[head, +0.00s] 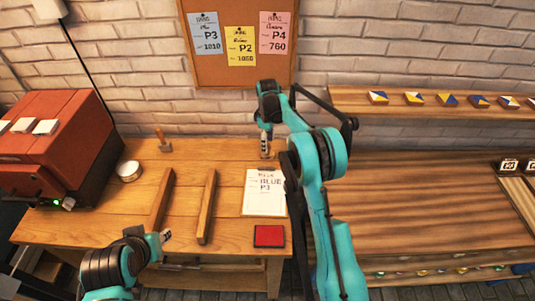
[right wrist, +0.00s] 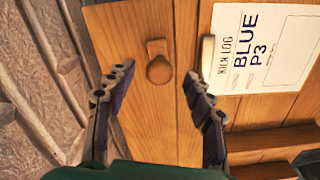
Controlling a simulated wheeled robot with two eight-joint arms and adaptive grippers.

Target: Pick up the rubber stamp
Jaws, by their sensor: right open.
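The rubber stamp (right wrist: 158,68), a small wooden block with a round knob handle, stands on the table between the fingertips in the right wrist view. My right gripper (right wrist: 155,88) is open around it, with a gap on both sides and nothing held. In the head view my right gripper (head: 265,143) is over the back of the table, behind the paper, and its arm and fingers largely hide the stamp. My left gripper (head: 165,236) is low at the left, near the table's front edge; its jaw state is unclear.
A KILN LOG paper (head: 264,200) reads BLUE P3. A red pad (head: 269,236), two wooden bars (head: 207,207), a round tin (head: 129,171) and another wooden-handled object (head: 163,141) are on the table (head: 110,228). A red kiln-like box (head: 60,140) stands left.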

